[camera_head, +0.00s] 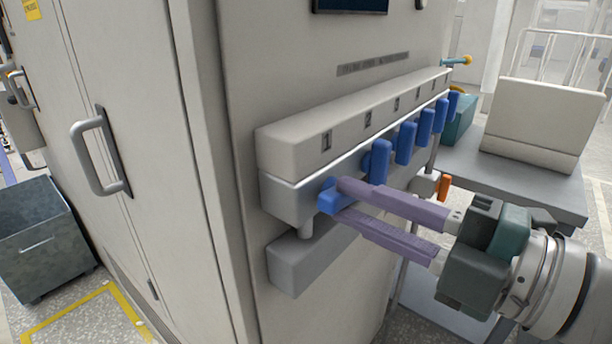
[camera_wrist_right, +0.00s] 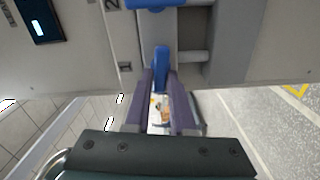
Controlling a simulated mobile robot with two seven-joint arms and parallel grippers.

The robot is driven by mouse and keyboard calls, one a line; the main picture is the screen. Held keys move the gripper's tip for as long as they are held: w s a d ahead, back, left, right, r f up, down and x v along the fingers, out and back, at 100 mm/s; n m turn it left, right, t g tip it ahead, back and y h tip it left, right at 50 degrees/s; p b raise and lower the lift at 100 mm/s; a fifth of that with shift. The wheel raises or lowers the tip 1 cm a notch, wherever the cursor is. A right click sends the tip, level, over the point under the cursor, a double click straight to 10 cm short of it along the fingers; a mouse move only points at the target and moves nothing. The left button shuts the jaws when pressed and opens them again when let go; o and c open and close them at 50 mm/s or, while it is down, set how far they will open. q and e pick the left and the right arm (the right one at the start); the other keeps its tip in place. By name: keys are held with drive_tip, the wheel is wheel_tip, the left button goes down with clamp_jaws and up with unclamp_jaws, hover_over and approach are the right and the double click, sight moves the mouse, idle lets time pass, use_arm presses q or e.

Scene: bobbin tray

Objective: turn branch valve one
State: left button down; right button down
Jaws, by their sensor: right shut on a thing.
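Branch valve one is the blue handle (camera_head: 328,200) under the number 1 on the grey manifold (camera_head: 290,150), nearest me in the head view. Its handle is tilted, unlike the upright handles beside it. My right gripper (camera_head: 342,202) has its two purple fingers on either side of this handle, shut on it. In the right wrist view the blue handle (camera_wrist_right: 161,66) sits between the fingertips (camera_wrist_right: 160,78). The fingers hide part of the handle. My left gripper is not in view.
Several more blue handles, such as the second one (camera_head: 379,161), hang in a row to the right. A grey box (camera_head: 300,263) sits below the manifold. A grey table (camera_head: 520,180) stands at the right. A cabinet door handle (camera_head: 97,152) sticks out at the left.

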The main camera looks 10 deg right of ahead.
drive_tip(key=shift+n, duration=0.8)
drive_tip(key=c, duration=0.8)
unclamp_jaws()
drive_tip(key=shift+o, duration=0.2)
drive_tip(key=b+v, duration=0.1)
drive_tip(key=v, duration=0.9)
